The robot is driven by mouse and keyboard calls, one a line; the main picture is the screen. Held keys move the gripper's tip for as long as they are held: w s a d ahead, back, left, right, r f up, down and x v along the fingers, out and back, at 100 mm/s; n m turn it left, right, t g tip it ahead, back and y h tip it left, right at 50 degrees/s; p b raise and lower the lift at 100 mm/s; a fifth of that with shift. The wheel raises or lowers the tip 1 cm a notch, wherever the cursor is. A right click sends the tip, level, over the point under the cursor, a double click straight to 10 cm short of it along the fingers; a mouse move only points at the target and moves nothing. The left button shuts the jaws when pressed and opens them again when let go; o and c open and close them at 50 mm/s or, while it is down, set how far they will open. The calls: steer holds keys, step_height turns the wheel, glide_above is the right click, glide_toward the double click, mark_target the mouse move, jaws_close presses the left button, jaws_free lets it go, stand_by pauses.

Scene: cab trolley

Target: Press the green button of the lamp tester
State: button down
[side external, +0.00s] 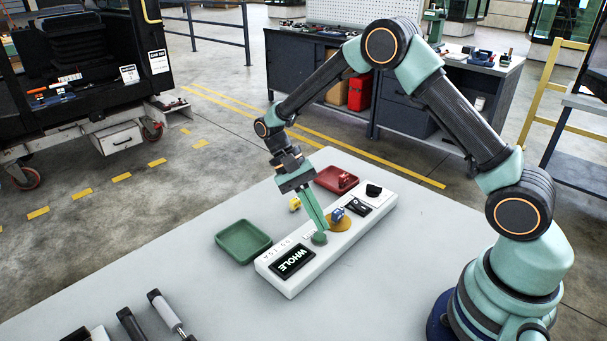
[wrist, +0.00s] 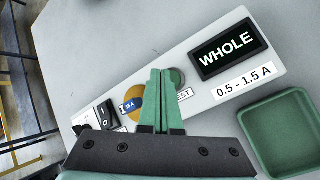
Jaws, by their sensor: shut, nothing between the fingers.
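The lamp tester (side external: 283,282) is a long white box on the table, with a black display reading WHOLE (wrist: 228,50) and a label 0.5 - 1.5 A. Its round green button (side external: 319,239) sits between the display and a brass-coloured disc (side external: 339,222); it also shows in the wrist view (wrist: 178,77), partly hidden by a finger. A small blue piece (side external: 338,213) lies on the disc. My gripper (side external: 324,230) is shut and empty, pointing down with its tips (wrist: 161,71) right at the button. I cannot tell whether they touch it.
A green tray (side external: 222,250) lies left of the tester. A red tray (side external: 325,184) with a red piece and a small yellow piece (side external: 295,204) lie behind it. The tester's far end has a black rocker switch (wrist: 105,113) and a black knob (side external: 374,190). Handled tools lie front left.

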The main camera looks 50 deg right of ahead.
steer(key=shift+r, duration=2.55)
step_height(320, 180, up, 8)
steer(key=n+t, duration=0.3)
steer(key=t, duration=0.2)
glide_above(318, 233)
steer(key=s, duration=0.2)
steer(key=s+d+r+n+t, duration=0.2)
steer(key=s+r+n+t, duration=0.2)
steer(key=t, duration=0.4)
steer(key=shift+s+r+n+y, duration=0.3)
steer(key=shift+s+r+n, duration=0.15)
steer(key=shift+r, duration=0.35)
